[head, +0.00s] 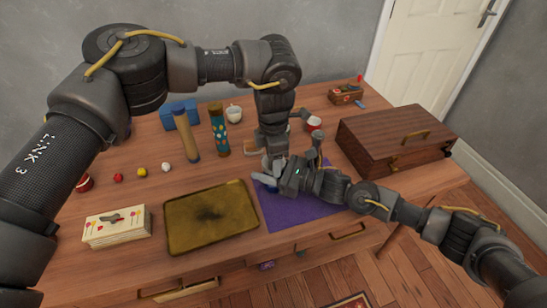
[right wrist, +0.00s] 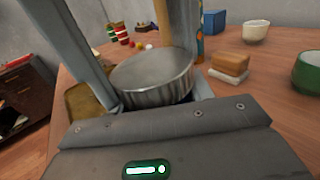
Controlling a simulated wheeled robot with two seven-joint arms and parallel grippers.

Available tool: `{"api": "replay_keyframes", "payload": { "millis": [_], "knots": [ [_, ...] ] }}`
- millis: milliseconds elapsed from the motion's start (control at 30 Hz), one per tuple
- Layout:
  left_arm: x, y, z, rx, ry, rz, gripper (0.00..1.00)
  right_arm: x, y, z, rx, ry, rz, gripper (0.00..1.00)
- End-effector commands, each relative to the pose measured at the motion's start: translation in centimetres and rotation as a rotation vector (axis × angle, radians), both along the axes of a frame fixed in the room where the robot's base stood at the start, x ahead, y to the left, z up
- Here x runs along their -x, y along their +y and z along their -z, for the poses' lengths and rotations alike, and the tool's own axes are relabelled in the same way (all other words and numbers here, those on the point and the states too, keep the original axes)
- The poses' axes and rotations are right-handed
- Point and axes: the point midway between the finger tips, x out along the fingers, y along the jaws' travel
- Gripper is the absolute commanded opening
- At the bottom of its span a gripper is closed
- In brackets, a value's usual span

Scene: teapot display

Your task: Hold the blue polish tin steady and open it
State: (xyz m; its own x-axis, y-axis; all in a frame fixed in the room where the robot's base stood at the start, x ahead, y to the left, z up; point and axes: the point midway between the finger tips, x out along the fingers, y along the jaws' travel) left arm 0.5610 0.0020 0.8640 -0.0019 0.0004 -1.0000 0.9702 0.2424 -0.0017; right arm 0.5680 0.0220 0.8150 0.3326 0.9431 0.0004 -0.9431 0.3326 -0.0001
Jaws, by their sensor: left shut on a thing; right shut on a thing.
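The blue polish tin (head: 265,180) is mostly hidden between my grippers over the left part of a purple mat (head: 300,210); only a bit of blue shows. My left gripper (head: 268,166) reaches down from above and is shut at the tin, its fingertips partly hidden. My right gripper (head: 279,181) comes in from the right and is shut on a round grey metal piece with a ribbed side (right wrist: 150,80), seen between its fingers in the right wrist view. I cannot tell whether this piece is seated on the tin or apart from it.
A brass tray (head: 210,218) lies left of the mat, and a wooden chest (head: 395,140) stands to the right.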

Motion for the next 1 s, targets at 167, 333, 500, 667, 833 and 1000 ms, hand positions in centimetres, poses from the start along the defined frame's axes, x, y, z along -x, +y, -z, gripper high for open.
{"api": "replay_keyframes", "payload": {
  "millis": [167,333,500,667,833,1000],
  "knots": [
    [0.05,-0.05,-0.02,0.001,0.002,-0.068,0.29,0.0,0.01,0.06,0.001,0.001,0.0,0.0],
    [0.05,-0.05,-0.02,0.001,0.002,-0.066,0.29,0.0,0.01,0.07,0.001,0.001,0.0,0.0],
    [0.06,-0.07,-0.02,0.001,0.002,-0.064,0.73,0.0,0.01,0.07,0.001,0.001,0.001,0.0],
    [0.14,-0.15,0.0,0.003,0.003,-0.062,0.78,-0.04,0.0,0.07,0.002,0.002,0.002,0.0],
    [0.23,-0.23,0.01,0.003,0.005,-0.059,0.78,-0.08,-0.02,0.07,0.002,0.002,0.003,0.0],
    [0.2,-0.34,-0.95,0.006,0.004,-0.058,0.78,-0.11,-0.02,0.07,0.002,0.002,0.004,0.0]
  ]
}}
